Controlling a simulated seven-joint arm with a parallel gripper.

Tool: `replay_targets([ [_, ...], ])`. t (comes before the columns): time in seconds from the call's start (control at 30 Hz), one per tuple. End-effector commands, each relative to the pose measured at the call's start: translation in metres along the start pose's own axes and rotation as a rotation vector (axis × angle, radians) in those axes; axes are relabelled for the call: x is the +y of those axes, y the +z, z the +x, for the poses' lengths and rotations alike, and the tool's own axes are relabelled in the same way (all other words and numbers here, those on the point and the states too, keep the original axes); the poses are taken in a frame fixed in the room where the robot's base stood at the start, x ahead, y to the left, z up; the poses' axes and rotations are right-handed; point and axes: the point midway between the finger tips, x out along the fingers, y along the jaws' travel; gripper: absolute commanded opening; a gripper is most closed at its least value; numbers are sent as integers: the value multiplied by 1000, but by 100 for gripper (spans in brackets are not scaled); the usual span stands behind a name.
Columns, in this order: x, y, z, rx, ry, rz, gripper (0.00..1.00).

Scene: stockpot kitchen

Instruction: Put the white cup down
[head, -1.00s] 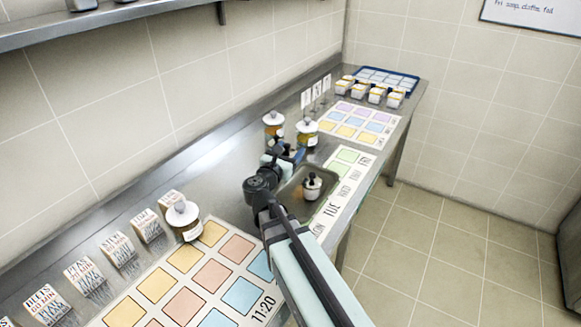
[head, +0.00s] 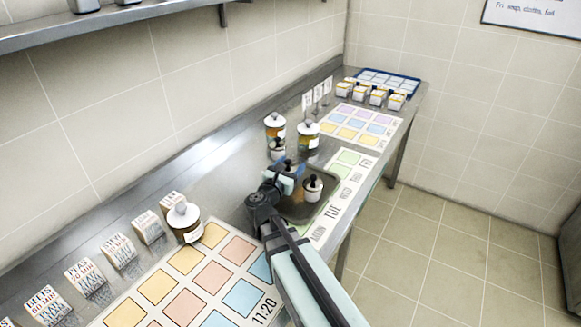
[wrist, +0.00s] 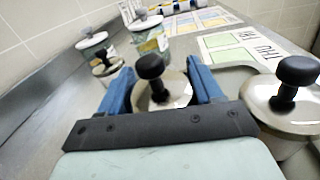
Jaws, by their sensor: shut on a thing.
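My gripper (head: 285,178) is over the left side of the sink basin (head: 325,212). In the wrist view, its two blue fingers (wrist: 160,88) are shut on a lidded cup (wrist: 176,91) with a pale metallic lid and black knob. The cup's body is hidden below the lid, and I cannot tell whether its base touches anything. A similar white cup (head: 313,188) with a black knob stands in the basin, right of my gripper; it also shows in the wrist view (wrist: 272,112).
Two white-lidded jars (head: 275,126) (head: 308,138) stand beyond the basin, with a small black-knobbed cup (head: 277,149) beside them. Another jar (head: 186,224) stands nearer left. A strip of green squares (head: 345,172) lies beside the basin. Bare steel counter (head: 225,180) lies left of my gripper.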

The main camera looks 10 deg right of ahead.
Motion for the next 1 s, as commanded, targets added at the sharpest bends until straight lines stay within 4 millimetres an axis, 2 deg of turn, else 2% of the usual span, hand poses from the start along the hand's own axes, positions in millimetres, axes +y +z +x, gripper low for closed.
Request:
replay_targets([
  [0.2, 0, -5, 0, 0, 0, 0, 30],
  [0.23, 0, -6, 0, 0, 0, 0, 66],
  [0.5, 0, -5, 0, 0, 0, 0, 90],
  [0.87, 0, 1, 0, -1, 0, 1, 90],
  [1.0, -1, 1, -21, 0, 3, -1, 90],
])
